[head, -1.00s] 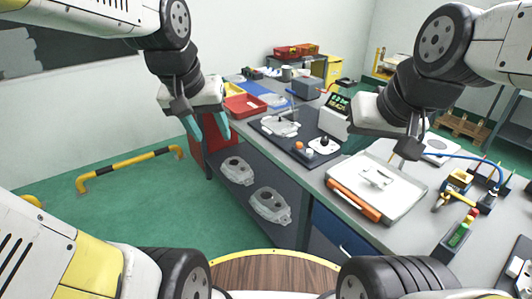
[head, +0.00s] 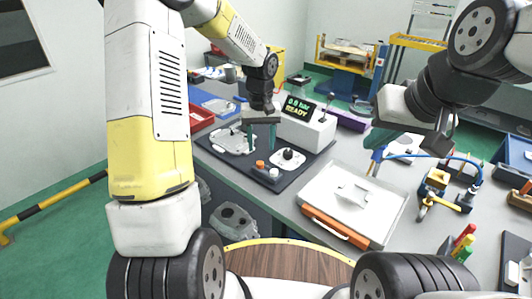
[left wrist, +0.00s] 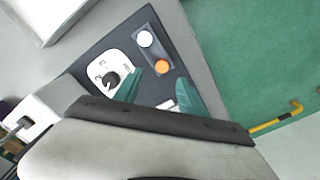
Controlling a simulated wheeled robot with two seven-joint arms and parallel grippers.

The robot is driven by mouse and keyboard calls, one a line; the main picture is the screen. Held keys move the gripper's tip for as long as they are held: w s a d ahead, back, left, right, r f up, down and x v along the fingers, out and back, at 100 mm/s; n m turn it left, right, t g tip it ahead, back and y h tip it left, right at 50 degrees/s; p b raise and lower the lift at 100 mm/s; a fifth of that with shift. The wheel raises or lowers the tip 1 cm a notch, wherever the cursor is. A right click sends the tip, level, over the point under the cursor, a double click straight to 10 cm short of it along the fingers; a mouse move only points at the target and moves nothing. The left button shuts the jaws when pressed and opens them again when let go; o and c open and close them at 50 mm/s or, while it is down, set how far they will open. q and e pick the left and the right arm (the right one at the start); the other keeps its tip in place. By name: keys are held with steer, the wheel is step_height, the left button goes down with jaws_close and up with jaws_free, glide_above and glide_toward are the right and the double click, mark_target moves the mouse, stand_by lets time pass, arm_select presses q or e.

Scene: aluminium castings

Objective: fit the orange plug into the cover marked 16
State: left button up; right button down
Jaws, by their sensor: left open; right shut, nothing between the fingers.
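The orange plug (head: 260,164) stands on a small dark holder on the dark mat, beside a white plug (head: 274,173). The left wrist view also shows the orange plug (left wrist: 162,67). My left gripper (head: 262,148) is open above the mat, just behind the plug; its teal fingers (left wrist: 157,92) are apart with nothing held. A pale cover casting (head: 232,141) lies on the mat to the left, partly behind my gripper. I cannot read a 16 on it. My right gripper (head: 374,142) is shut and empty, raised over the bench on the right.
A white plate with a black knob (head: 288,154) sits right of the plugs. A display box (head: 306,124) reading READY stands behind the mat. More castings (head: 232,222) are on the lower shelf.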

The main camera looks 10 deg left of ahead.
mark_target(260, 163)
arm_select(q)
steer(key=f, duration=0.7)
steer(key=shift+s+a, duration=0.1)
steer(key=shift+a, duration=0.1)
steer(key=shift+r, duration=0.1)
jaws_close()
